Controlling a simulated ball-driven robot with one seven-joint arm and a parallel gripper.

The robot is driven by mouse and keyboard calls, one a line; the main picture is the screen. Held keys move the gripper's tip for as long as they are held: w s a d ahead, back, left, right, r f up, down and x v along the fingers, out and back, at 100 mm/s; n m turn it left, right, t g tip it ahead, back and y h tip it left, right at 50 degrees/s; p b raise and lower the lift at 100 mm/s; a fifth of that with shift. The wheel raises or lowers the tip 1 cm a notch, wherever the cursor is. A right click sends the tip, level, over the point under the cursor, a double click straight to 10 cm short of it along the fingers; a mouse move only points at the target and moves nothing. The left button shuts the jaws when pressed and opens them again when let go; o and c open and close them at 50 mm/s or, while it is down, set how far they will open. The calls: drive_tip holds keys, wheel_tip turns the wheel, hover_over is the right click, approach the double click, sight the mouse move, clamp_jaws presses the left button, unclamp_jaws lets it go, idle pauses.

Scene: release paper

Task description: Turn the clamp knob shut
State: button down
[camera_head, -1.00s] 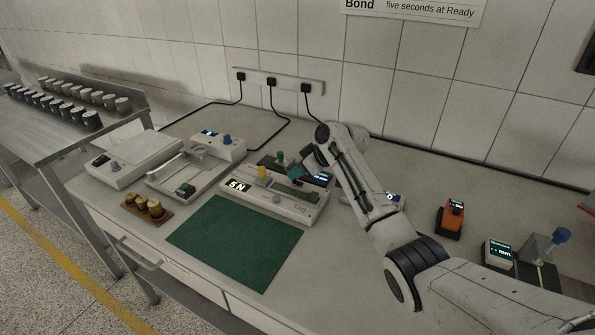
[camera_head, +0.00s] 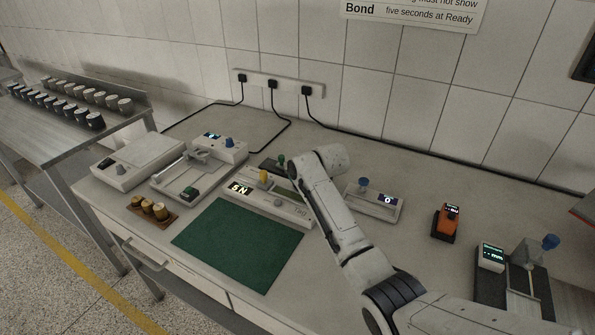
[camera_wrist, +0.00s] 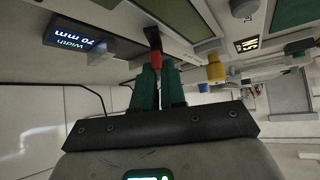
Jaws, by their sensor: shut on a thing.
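My gripper (camera_wrist: 159,85) shows teal fingers in the wrist view, shut on a small red piece (camera_wrist: 155,62) with a dark part beyond it. In the head view my arm hides the gripper. A yellow knob (camera_head: 264,177) stands on the pale tester reading "5 N" (camera_head: 285,207); it also shows in the wrist view (camera_wrist: 216,68), to the right of and apart from my fingers. A green knob (camera_head: 281,160) stands on a dark unit just behind. Blue knobs stand on the left unit (camera_head: 229,142), the "0" unit (camera_head: 364,183) and the right fixture (camera_head: 550,241). No label shows which is the clamp knob.
A display reading "Width 70 mm" (camera_wrist: 73,36) is close to the left of my fingers. A green mat (camera_head: 238,244) lies in front of the tester. An orange device (camera_head: 447,221) stands at right. Black cables (camera_head: 290,135) run along the back.

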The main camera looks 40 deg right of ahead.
drive_tip(key=m, duration=0.1)
drive_tip(key=m+h, duration=0.1)
drive_tip(key=h, duration=0.1)
drive_tip(key=shift+a+f+m+g+b, duration=0.3)
drive_tip(key=shift+f+m+b, duration=0.05)
drive_tip(key=shift+m, duration=0.05)
drive_tip(key=m+h+b, duration=0.1)
drive_tip(key=m+g+h+b, duration=0.1)
drive_tip(key=m+b, duration=0.1)
drive_tip(key=shift+w+a+f+m+g, duration=0.1)
drive_tip(key=shift+w+f+m+g, duration=0.1)
drive_tip(key=shift+m+g, duration=0.1)
drive_tip(key=m+g+h+b, duration=0.2)
drive_tip(key=m+b, duration=0.1)
drive_tip(key=b, duration=0.1)
drive_tip(key=m+g+b, duration=0.1)
drive_tip(key=m+b, duration=0.1)
drive_tip(key=b, duration=0.1)
drive_tip(key=shift+a+r+g+h, duration=0.1)
drive_tip(key=shift+g+h, duration=0.2)
drive_tip(key=shift+m+b, duration=0.3)
drive_tip(key=shift+m, duration=0.1)
drive_tip(key=c, duration=1.4)
unclamp_jaws()
drive_tip(key=shift+w, duration=0.1)
drive_tip(key=shift+o, duration=1)
drive_tip(key=shift+r, duration=0.25)
